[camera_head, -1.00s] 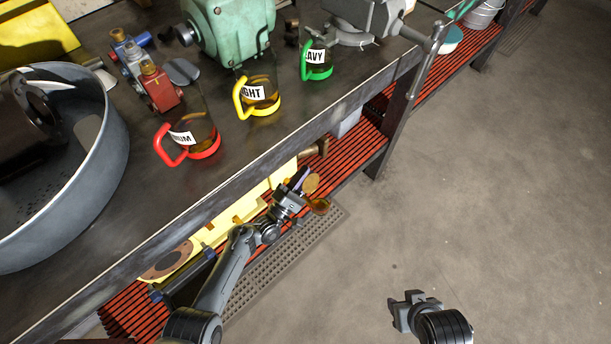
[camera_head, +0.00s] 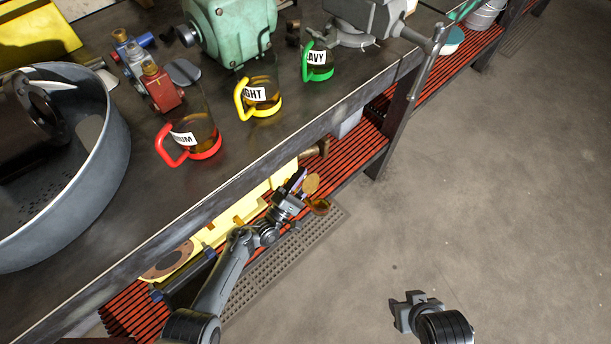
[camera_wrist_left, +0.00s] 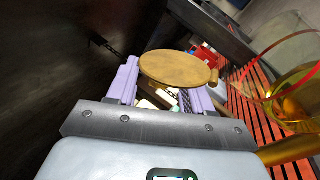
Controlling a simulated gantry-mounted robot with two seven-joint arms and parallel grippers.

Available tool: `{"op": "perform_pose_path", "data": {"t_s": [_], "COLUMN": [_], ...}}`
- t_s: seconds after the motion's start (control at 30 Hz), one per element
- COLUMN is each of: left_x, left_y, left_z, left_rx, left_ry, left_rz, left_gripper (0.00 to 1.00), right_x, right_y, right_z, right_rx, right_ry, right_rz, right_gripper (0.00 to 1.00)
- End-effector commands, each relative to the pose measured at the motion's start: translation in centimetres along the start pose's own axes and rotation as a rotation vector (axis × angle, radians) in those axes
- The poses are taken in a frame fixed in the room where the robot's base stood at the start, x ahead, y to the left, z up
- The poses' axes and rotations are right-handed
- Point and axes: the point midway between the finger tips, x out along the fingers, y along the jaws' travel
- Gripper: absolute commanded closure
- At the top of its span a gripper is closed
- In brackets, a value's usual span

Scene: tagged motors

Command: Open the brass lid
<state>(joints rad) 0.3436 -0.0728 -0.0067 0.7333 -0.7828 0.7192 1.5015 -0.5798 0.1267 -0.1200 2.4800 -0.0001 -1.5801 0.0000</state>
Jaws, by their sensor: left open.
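The brass lid is a round, flat brass-coloured disc (camera_head: 311,184) beside the lower shelf in the head view. In the left wrist view the brass lid (camera_wrist_left: 178,68) lies across the far end of the space between my purple fingers, with a small brass knob at its right edge. A glass vessel with amber liquid (camera_wrist_left: 292,88) stands to its right; it also shows in the head view (camera_head: 320,207). The disc appears beside the glass's mouth, not over it. My left gripper (camera_head: 300,182) is open close to the lid; contact is unclear. My right gripper (camera_head: 408,309) hangs over the floor.
The workbench (camera_head: 220,190) overhangs the red slatted shelf (camera_head: 345,170). Labelled jugs with red (camera_head: 203,146), yellow (camera_head: 262,107) and green (camera_head: 318,72) trim stand on top. A yellow block (camera_head: 228,228) lies on the shelf. The floor to the right is clear.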

Motion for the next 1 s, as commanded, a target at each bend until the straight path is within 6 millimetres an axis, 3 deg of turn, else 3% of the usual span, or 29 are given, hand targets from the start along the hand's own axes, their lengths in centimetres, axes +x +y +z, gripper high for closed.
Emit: {"op": "perform_pose_path", "data": {"t_s": [0.5,0.7,1.0], "left_x": [-8.2,-9.6,-9.9], "left_y": [0.1,0.0,0.0], "left_z": [0.0,0.0,0.0], "left_rx": [0.000,0.001,0.001], "left_ry": [0.001,0.001,0.001], "left_rz": [-0.002,-0.001,0.000], "left_gripper": [0.49,0.49,0.49], "right_x": [-1.7,-1.9,-1.8], "right_y": [-0.1,-0.2,-0.1], "right_z": [-0.6,-0.6,-0.6], "right_rx": [0.008,0.009,0.009], "right_ry": [0.001,0.001,0.001], "right_rz": [-0.007,-0.008,-0.007], "right_gripper": [0.57,0.57,0.57]}}
